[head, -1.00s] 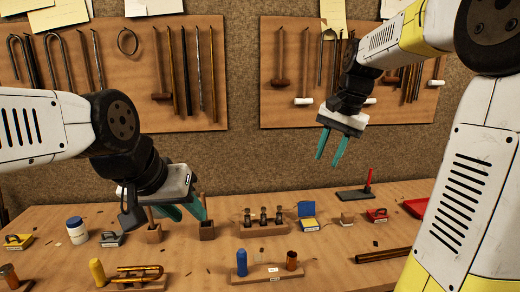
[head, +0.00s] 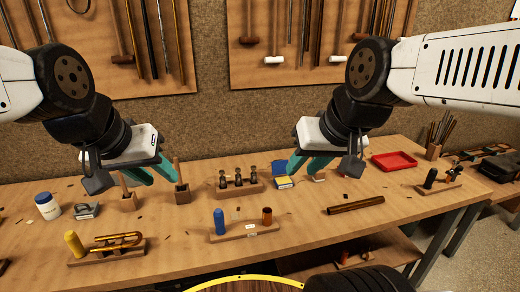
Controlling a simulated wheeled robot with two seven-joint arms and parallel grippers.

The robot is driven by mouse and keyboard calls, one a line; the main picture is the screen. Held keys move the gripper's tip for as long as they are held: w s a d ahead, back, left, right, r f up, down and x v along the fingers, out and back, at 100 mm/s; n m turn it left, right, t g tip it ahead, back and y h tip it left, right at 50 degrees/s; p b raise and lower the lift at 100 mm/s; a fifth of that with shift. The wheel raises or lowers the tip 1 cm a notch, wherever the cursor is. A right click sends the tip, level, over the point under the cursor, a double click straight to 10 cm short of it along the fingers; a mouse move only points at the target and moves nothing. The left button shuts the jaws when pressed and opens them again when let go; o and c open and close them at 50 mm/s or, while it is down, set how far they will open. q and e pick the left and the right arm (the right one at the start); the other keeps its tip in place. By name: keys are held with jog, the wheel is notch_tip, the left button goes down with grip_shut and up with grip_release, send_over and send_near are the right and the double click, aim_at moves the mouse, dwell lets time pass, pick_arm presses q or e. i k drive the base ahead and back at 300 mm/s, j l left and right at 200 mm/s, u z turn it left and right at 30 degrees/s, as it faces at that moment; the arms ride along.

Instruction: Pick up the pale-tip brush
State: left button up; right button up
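I cannot tell which item is the pale-tip brush; no pale tip can be made out. Two upright wooden sticks, possibly brushes, stand in small wooden blocks: a left stick (head: 122,184) and a right stick (head: 177,170). My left gripper (head: 163,181) is above the table between them, its teal fingers apart and nothing seen between them. Its right finger overlaps the right stick's block in the picture; I cannot tell if they touch.
A rack with several dark pieces (head: 238,190) stands mid-table. In front is a wooden stand (head: 232,235) with a blue and a copper cylinder. A white jar (head: 47,206) is at left, a red tray (head: 394,161) at right. A pot of thin rods (head: 435,150) stands far right.

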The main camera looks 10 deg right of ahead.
aim_at(119, 176)
jog(key=i+j+u, duration=0.15)
jog(key=j+u, duration=0.25)
jog(key=i+j+u, duration=0.35)
jog(key=k+z, duration=0.1)
jog(key=z, duration=1.6)
jog(key=u, duration=1.25)
jog(key=i+j, duration=0.1)
